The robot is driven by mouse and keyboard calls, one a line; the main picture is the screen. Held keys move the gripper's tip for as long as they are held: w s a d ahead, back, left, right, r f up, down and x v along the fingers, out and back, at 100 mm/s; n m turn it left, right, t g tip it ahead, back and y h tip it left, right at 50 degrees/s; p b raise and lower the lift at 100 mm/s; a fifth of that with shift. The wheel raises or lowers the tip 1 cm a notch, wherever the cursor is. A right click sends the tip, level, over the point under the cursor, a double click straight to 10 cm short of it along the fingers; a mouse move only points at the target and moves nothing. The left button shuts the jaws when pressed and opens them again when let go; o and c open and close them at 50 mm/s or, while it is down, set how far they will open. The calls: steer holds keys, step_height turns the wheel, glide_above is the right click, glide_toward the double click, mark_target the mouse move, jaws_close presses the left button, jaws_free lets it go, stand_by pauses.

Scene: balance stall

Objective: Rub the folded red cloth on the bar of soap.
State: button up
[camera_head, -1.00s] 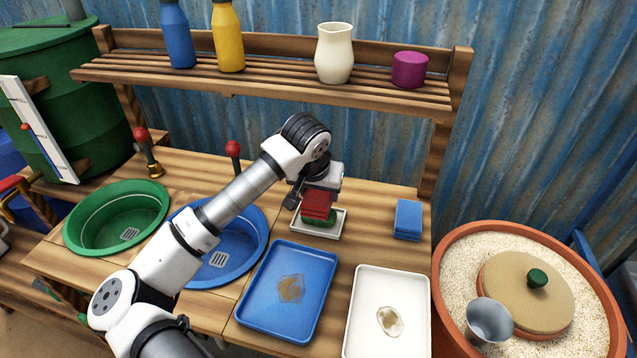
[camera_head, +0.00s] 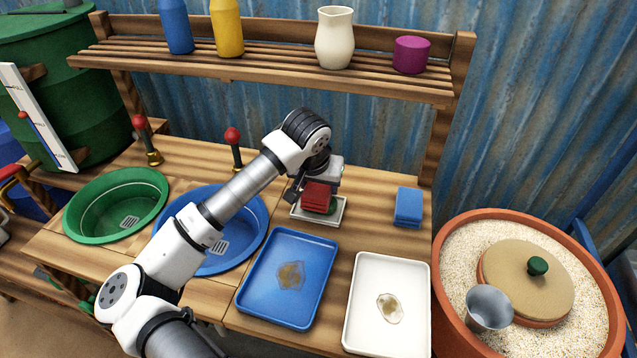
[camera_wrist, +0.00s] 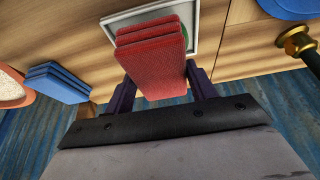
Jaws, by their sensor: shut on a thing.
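The folded red cloth (camera_head: 318,197) is held in my gripper (camera_head: 316,182), which is shut on it. In the wrist view the cloth (camera_wrist: 150,55) sits between the two dark purple fingers (camera_wrist: 160,78). The green bar of soap (camera_head: 334,206) lies in a white dish (camera_head: 312,220) right at the cloth. Only a small part of the soap shows, to the right of the cloth. The cloth looks very close to the soap or on it; I cannot tell whether they touch.
A blue tray (camera_head: 262,300) and a white tray (camera_head: 365,335), each with a stain, lie in front. A blue folded cloth (camera_head: 408,206) lies to the right. A blue basin (camera_head: 185,262) and a green basin (camera_head: 80,220) stand left. A slatted shelf (camera_head: 280,78) runs above.

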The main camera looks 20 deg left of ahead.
steer(key=shift+f+b, duration=0.5)
steer(key=shift+b, duration=0.15)
stand_by(0.5)
steer(key=shift+f+b, duration=0.1)
steer(key=shift+b, duration=0.55)
stand_by(2.3)
steer(key=shift+r+p, duration=0.85)
steer(key=shift+r, duration=2.75)
